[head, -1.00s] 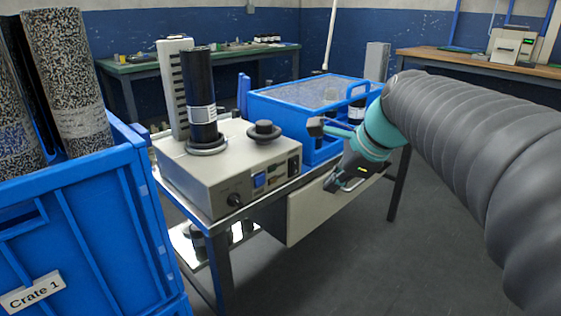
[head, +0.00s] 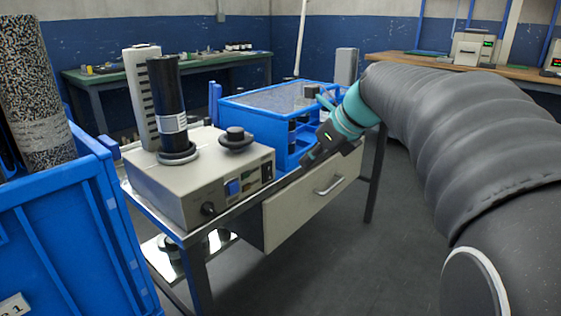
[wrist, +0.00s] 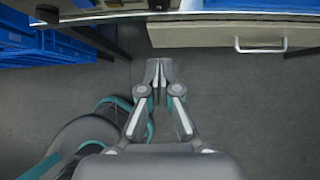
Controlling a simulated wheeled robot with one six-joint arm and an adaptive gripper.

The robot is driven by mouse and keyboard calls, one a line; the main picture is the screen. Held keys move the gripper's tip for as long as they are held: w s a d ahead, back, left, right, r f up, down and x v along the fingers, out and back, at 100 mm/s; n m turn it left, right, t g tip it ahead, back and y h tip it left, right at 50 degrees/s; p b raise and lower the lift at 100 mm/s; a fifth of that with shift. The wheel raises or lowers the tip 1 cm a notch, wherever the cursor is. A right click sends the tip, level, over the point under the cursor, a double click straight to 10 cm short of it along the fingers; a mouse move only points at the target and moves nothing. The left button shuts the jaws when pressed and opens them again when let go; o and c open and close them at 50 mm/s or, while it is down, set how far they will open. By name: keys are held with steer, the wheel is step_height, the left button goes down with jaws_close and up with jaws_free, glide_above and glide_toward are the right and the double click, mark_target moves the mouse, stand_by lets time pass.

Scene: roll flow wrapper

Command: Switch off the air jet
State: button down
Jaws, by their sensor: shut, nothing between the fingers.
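A beige machine box (head: 165,190) stands on the left part of the metal table. Its front has a blue switch (head: 232,188), a black knob (head: 208,208) and a small dark control at the right end. A dark cylinder with a white label (head: 167,105) stands upright on top, beside a black round cap (head: 236,137). I cannot tell which control belongs to the air jet. My gripper (head: 306,162) is right of the box, in front of the table, pointing down-left and apart from the controls. In the wrist view its fingers (wrist: 157,72) are together and empty.
A blue tray with a clear lid (head: 265,110) stands behind my gripper. A drawer (head: 305,200) with a handle hangs under the table. A blue crate (head: 60,235) holding a speckled roll (head: 38,95) stands at the left. The floor in front is clear.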

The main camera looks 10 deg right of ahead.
mark_target(270, 180)
steer(key=shift+w+a+r+b+x, duration=0.1)
steer(key=shift+w+a+r+x, duration=0.2)
steer(key=shift+x, duration=1.6)
steer(key=shift+w+a+r+b+x, duration=0.15)
steer(key=shift+w+r+x, duration=0.15)
steer(key=shift+x, duration=1.65)
steer(key=shift+w+a+r+b+x, duration=0.1)
steer(key=shift+w+a+r+x, duration=0.15)
steer(key=shift+x, duration=1.65)
steer(key=shift+a, duration=0.2)
steer(key=shift+w+d, duration=0.1)
steer(key=shift+d, duration=0.15)
steer(key=shift+a, duration=0.1)
